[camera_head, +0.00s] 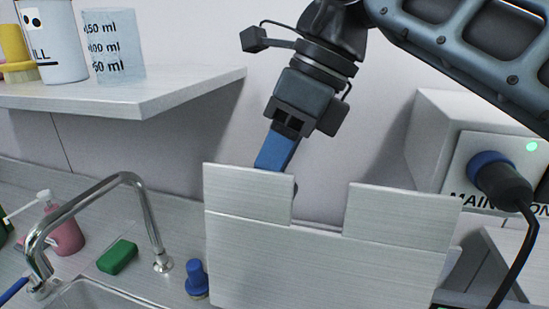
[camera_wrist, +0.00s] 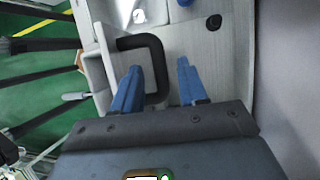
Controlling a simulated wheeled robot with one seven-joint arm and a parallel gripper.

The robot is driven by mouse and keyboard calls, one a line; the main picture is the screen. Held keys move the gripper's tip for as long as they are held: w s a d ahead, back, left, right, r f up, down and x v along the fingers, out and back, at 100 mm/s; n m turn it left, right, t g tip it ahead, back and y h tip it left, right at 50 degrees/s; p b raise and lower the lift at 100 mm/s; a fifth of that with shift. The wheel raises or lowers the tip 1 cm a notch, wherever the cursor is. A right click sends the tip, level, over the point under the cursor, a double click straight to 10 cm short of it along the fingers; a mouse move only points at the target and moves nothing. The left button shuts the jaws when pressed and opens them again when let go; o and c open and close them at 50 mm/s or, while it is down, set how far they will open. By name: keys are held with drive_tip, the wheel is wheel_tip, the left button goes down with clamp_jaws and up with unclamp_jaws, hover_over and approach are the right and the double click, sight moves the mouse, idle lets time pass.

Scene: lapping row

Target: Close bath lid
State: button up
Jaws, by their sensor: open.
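A pale grey panel with a notch in its top edge (camera_head: 325,265), apparently the bath lid, stands raised in the front middle of the head view. My gripper (camera_head: 275,155) points down behind this panel, and its fingertips are mostly hidden there. In the wrist view my gripper (camera_wrist: 160,75) is open with its two blue fingers apart and nothing held. A black bent handle (camera_wrist: 155,55) on a pale surface shows between and beyond the fingers. The left finger overlaps the handle in the picture; I cannot tell whether they touch. The bath itself is not clearly visible.
A shelf (camera_head: 130,90) with a beaker (camera_head: 113,50) and a canister (camera_head: 55,45) juts out at upper left. A faucet (camera_head: 140,195), green block (camera_head: 118,257) and pink bottle (camera_head: 65,232) stand at left. A box (camera_head: 455,140) with a corded plug (camera_head: 500,180) stands right.

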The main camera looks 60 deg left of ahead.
drive_tip(key=shift+c, duration=0.2)
clamp_jaws()
idle(0.4)
